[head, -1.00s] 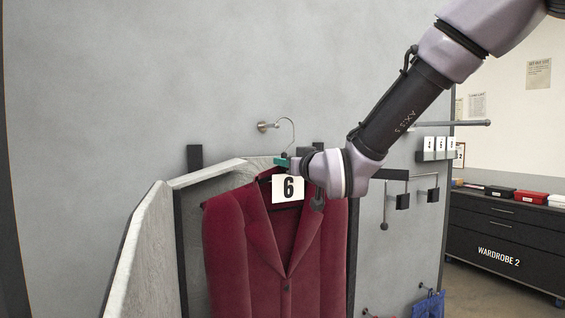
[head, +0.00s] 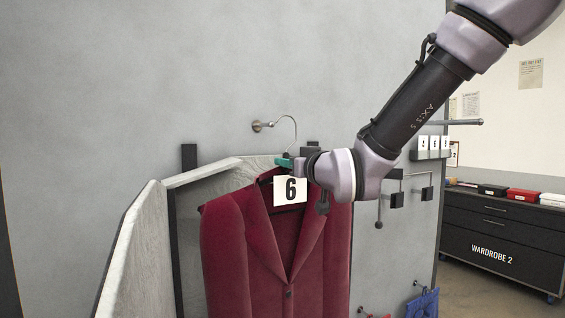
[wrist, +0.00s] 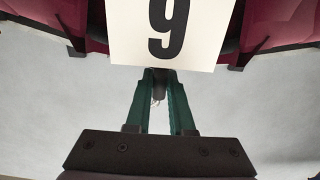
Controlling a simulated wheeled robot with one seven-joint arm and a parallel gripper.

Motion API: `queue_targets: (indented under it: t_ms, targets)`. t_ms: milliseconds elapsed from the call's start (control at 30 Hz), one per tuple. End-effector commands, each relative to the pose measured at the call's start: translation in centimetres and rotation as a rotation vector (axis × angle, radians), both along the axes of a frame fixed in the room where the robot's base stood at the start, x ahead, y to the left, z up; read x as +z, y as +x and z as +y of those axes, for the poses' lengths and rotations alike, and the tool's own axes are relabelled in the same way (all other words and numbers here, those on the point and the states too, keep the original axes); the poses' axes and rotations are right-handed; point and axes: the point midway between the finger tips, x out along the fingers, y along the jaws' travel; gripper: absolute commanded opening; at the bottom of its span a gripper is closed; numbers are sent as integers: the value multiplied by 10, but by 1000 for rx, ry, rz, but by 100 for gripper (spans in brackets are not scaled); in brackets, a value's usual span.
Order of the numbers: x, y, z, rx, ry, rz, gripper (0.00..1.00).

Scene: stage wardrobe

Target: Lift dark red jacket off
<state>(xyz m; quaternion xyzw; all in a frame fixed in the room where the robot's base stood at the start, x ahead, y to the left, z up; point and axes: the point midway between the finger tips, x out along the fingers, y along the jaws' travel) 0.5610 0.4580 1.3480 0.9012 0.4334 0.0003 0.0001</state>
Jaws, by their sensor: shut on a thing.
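The dark red jacket (head: 262,255) hangs upright on its hanger in front of the grey wall, with a white number 6 tag (head: 290,191) at its neck. My gripper (head: 287,162) is at the top of the hanger. In the wrist view its green fingers (wrist: 159,95) are closed on the hanger's dark neck (wrist: 160,84), and the tag (wrist: 170,30) shows upside down above them. The jacket's shoulders (wrist: 272,22) show at the top of the wrist view. A thin curved wire hook (head: 293,128) rises above the gripper, near a wall peg (head: 262,126).
A pale angled panel (head: 135,250) with a dark post stands left of the jacket. Wall hooks (head: 397,199) and a rail (head: 460,122) are on the right. A black drawer unit (head: 495,235) stands at far right. A blue garment (head: 423,303) hangs low.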

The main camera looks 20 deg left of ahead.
Motion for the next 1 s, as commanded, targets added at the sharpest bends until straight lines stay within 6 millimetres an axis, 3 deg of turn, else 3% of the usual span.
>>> queue_targets:
  t_ms: [1000]
  targets:
    - [2,-69,-87,-1,3,-2,0]
